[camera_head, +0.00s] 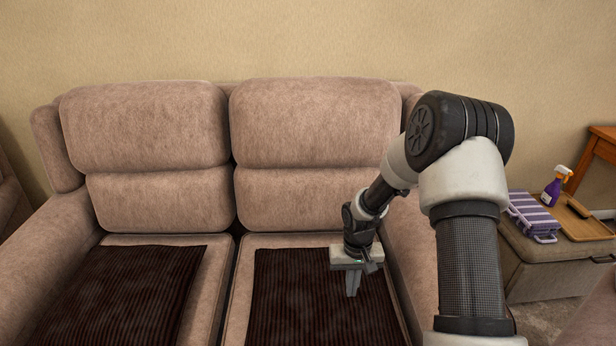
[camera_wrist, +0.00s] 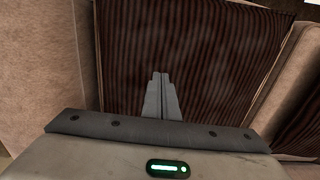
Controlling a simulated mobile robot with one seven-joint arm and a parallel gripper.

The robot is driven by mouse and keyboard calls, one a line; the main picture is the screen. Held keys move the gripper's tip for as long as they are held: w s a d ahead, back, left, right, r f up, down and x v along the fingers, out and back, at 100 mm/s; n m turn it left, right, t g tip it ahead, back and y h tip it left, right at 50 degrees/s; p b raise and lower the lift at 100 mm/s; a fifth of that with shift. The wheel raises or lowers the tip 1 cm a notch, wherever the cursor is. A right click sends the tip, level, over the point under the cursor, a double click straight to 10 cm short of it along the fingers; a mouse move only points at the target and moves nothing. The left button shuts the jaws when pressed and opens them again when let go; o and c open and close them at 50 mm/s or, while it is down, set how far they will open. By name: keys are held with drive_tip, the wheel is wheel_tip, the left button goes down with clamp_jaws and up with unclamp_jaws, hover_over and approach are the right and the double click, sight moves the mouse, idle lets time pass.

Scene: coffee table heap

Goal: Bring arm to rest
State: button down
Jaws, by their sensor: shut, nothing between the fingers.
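My gripper (camera_head: 352,288) hangs from my arm, pointing down over the right seat of the pinkish-brown sofa (camera_head: 160,199). Its two fingers are together with nothing between them. The wrist view also shows the shut fingers (camera_wrist: 160,82) in front of a dark brown striped seat pad (camera_wrist: 215,50). The same right pad (camera_head: 290,300) lies beneath the gripper in the head view. I cannot tell whether the fingertips touch the pad or stand a little above it.
A second dark pad (camera_head: 135,295) lies on the left seat. To the right, a beige ottoman (camera_head: 540,278) bears a purple striped case (camera_head: 535,215), a purple spray bottle (camera_head: 553,190) and a wooden tray (camera_head: 577,222). A wooden table (camera_head: 603,140) stands behind. The sofa backrest (camera_head: 310,125) rises behind my arm.

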drive_tip(key=s+d+r+t+h, duration=0.1)
drive_tip(key=s+r, duration=0.2)
drive_tip(key=r, duration=0.9)
drive_tip(key=s+d+r+t, duration=0.1)
drive_tip(key=s+r, duration=0.2)
drive_tip(key=r, duration=0.8)
drive_tip(key=s+a+r+t+y, duration=0.1)
drive_tip(key=s+r+t, duration=0.1)
drive_tip(key=s+r, duration=0.55)
drive_tip(key=s+a+r+t, duration=0.15)
drive_tip(key=s+r, duration=0.35)
drive_tip(key=s, duration=0.5)
wheel_tip(320, 180, up, 23)
drive_tip(key=p, duration=2.3)
drive_tip(key=shift+s+d, duration=0.25)
drive_tip(key=shift+r, duration=0.1)
